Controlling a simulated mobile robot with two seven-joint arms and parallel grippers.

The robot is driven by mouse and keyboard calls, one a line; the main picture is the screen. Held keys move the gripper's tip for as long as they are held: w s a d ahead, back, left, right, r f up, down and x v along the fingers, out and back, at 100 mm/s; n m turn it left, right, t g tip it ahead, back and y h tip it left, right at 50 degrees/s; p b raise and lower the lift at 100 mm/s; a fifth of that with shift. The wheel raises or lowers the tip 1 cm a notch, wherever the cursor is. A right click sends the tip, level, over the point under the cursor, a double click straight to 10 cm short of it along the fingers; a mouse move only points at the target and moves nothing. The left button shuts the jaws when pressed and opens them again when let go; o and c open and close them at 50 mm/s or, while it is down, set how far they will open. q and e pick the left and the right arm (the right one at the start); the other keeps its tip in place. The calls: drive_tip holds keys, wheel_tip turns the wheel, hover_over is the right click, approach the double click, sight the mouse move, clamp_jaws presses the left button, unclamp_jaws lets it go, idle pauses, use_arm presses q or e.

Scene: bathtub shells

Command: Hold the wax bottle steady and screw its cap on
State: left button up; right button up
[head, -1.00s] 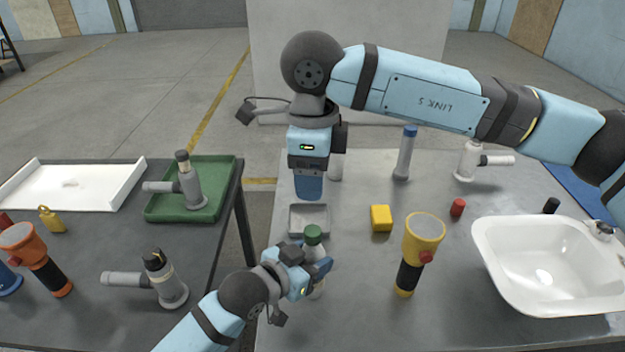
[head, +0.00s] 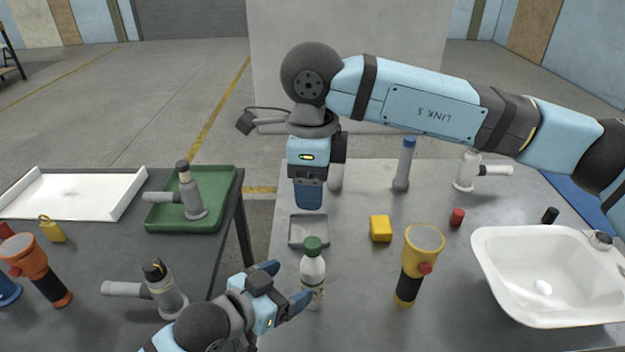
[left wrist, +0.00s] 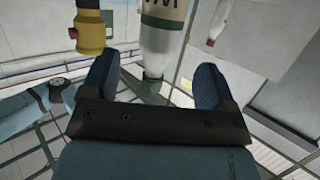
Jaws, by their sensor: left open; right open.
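The wax bottle (head: 313,275), white with a label, stands upright near the front of the right table. Its green cap (head: 313,244) sits on top of the neck; I cannot tell how tight it is. My left gripper (head: 285,286) is open and empty, just left and in front of the bottle, apart from it. In the left wrist view the bottle (left wrist: 163,25) appears upside down beyond the open fingers, with its cap (left wrist: 150,97) dark green. My right gripper (head: 308,205) hangs pointing down, behind and above the bottle, with its fingertips overlapping in this view and nothing visible in it.
A shallow grey tray (head: 296,241) lies behind the bottle. A yellow block (head: 381,229) and a yellow-black flashlight (head: 412,275) stand to the right, before a white basin (head: 490,270). The left table holds a green tray (head: 160,222) and several tools. A gap separates the tables.

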use_arm(q)
drive_tip(key=v, duration=0.6)
drive_tip(key=shift+s+a, duration=0.15)
drive_tip(key=shift+s, duration=0.05)
drive_tip(key=shift+r, duration=0.1)
